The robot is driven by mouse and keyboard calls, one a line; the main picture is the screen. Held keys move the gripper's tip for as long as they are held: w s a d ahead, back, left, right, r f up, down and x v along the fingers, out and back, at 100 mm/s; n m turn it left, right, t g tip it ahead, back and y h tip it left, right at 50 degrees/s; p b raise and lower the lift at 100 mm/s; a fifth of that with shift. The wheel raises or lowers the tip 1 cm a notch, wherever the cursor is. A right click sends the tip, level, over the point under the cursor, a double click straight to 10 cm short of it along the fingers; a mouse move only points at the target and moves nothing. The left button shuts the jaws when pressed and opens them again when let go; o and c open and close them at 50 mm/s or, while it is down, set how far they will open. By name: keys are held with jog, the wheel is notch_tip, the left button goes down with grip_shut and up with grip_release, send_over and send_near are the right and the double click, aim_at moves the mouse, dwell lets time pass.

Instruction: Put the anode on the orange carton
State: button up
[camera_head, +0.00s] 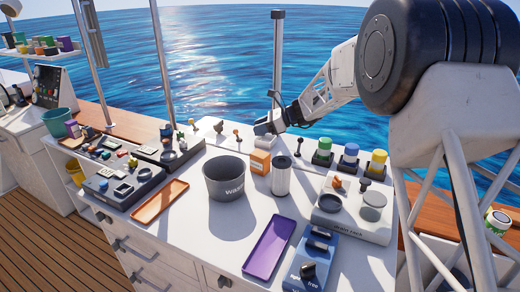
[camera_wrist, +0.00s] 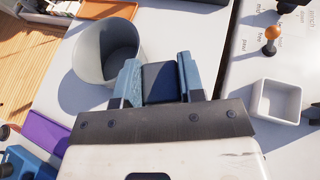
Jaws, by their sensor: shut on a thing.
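The carton stands upright, to the right of the grey waste bin. In the wrist view my gripper (camera_wrist: 161,84) is shut on a dark block (camera_wrist: 160,83) between its two blue-grey fingers. Only one dark face of the block shows, so I cannot tell for sure that it is the anode. The carton cannot be made out in the wrist view.
The grey waste bin (camera_head: 225,178) and a metal cylinder (camera_head: 281,176) flank the carton. A purple tray (camera_head: 270,247) and an orange tray (camera_head: 160,200) lie nearer the front. Capped containers (camera_head: 350,158) stand at the right. The wrist view shows an open white box (camera_wrist: 278,100).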

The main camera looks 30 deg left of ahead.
aim_at(260, 154)
jog(key=shift+f, duration=1.6)
jog(key=shift+f, duration=2.5)
jog(key=shift+f, duration=0.15)
jog(key=o, duration=1.1)
jog(key=shift+r, duration=0.2)
jog(key=v, duration=1.2)
jog(key=shift+f, duration=0.1)
